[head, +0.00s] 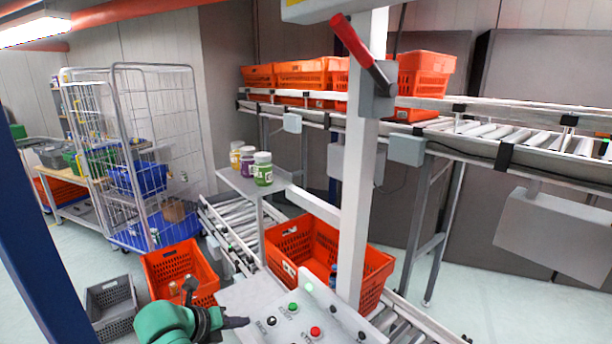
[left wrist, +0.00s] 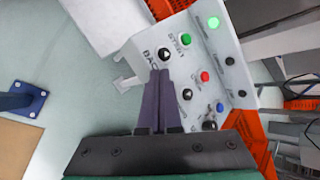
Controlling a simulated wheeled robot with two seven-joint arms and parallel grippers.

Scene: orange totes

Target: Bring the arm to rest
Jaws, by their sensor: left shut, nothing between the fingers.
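My left arm comes in at the bottom of the head view, with a green wrist and a dark left gripper (head: 241,322). Its fingers are closed together and hold nothing. The fingertips are at the left side of a white control panel (head: 272,302) with green, red and black buttons. In the left wrist view the shut fingers (left wrist: 161,78) point over the panel (left wrist: 215,62), between its black knobs; whether they touch it I cannot tell. My right gripper is not in view.
An orange tote (head: 330,250) sits on the roller conveyor behind the panel. Another orange tote (head: 165,272) and a grey crate (head: 112,312) stand left. Jars (head: 262,168) stand on a small shelf. A white post with a red lever (head: 362,52) rises nearby.

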